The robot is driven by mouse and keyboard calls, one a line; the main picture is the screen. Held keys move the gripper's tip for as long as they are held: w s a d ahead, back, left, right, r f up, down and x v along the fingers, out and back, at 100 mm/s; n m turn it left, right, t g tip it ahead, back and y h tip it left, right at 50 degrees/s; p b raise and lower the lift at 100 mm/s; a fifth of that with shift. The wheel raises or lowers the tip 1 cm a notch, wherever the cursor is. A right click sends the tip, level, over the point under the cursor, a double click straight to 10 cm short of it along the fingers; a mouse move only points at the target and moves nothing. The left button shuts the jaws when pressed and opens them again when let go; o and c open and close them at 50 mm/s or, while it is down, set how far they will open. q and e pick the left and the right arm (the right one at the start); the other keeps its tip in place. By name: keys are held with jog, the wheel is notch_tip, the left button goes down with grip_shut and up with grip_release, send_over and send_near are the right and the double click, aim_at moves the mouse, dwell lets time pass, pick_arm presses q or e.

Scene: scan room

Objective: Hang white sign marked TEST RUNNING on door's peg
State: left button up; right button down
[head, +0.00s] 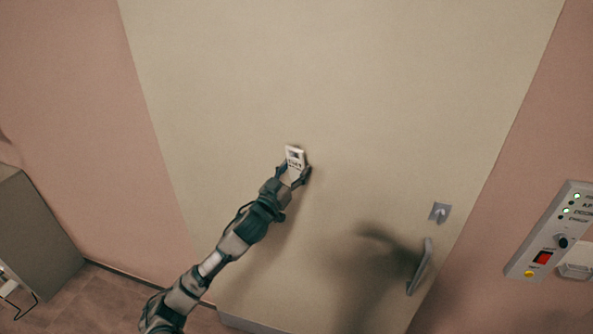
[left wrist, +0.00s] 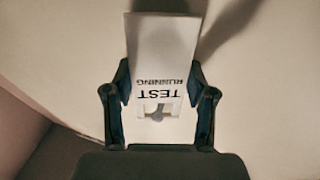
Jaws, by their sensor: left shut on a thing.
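The white sign (head: 295,157) is in front of the pale door (head: 350,80), near the middle of the head view. My left gripper (head: 293,175) is shut on it, with the arm reaching up from below. In the left wrist view the sign (left wrist: 162,50) stands between the two fingers (left wrist: 160,88), and TEST RUNNING reads upside down. A cut-out shows near the palm, with a small grey rounded form in it; I cannot tell whether that is a peg. No bare peg shows clearly beside the sign. Contact between sign and door cannot be told. My right gripper is out of view.
A door handle (head: 420,267) and a small metal plate with a knob (head: 440,212) are at the door's lower right. A control panel (head: 552,235) is on the pink wall at right. A grey cabinet (head: 35,240) stands at lower left. The upper door is clear.

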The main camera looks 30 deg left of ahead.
pick_arm(q)
jog(key=shift+w+f, duration=0.1)
jog(key=shift+f, duration=0.3)
jog(key=o, duration=1.5)
jog(key=shift+a, duration=0.15)
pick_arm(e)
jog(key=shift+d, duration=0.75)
pick_arm(q)
jog(key=shift+r, duration=0.1)
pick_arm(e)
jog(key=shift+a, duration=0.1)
pick_arm(q)
jog(key=v, duration=1.2)
